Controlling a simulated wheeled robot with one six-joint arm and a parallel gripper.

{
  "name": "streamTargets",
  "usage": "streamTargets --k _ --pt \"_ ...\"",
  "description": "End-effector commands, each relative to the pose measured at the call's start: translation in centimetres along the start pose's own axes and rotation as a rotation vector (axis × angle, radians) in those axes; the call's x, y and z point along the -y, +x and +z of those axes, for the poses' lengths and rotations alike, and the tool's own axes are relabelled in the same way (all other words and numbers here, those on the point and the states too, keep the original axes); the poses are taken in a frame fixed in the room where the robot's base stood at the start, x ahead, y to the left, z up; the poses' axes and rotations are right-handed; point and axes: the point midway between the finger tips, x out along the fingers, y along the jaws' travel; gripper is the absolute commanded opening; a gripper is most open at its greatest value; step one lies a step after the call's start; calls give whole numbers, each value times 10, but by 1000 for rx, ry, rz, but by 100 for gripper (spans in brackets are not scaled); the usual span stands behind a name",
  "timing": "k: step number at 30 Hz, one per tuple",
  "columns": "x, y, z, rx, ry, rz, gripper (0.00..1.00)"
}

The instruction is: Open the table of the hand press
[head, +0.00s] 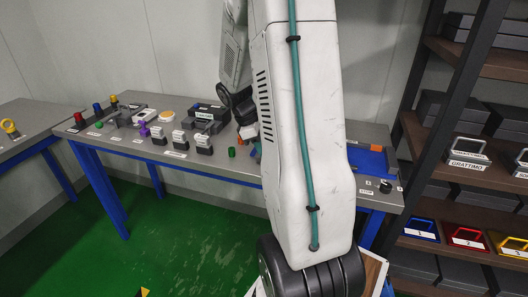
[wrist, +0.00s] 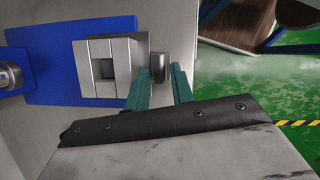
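My gripper (wrist: 160,74) shows in the wrist view as two teal fingers with a gap between them. A dark grey rounded knob (wrist: 158,66) lies at the fingertips, in line with the gap; I cannot tell whether a finger touches it. Left of the knob a pale grey block (wrist: 97,52) with a square dark recess sits on a blue plate (wrist: 60,88). These look like parts of the hand press, but no label on them is readable. In the head view my arm hides the gripper and the block; a blue piece (head: 372,162) shows on the bench right of the arm.
The grey bench (head: 185,128) carries several small devices and labels left of my arm. A dark shelf rack (head: 470,170) with boxes and handled plates stands close on the right. Another table (head: 28,125) is at far left. Green floor lies open in front.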

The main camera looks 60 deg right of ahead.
Motion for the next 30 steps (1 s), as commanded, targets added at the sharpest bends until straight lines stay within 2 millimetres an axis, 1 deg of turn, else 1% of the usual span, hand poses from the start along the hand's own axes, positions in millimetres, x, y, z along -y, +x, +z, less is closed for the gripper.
streamTargets --k 1,6,9,12,16,30 --pt "0 -10 -1 -2 0 4 24" --pt "0 -40 -1 -3 -1 4 24" --pt "-1 -53 -1 -2 -1 4 24" --pt "0 -61 -1 -2 -1 3 24" --pt "0 -65 -1 -2 -1 1 24" --pt "0 -64 -1 -1 -1 1 24"
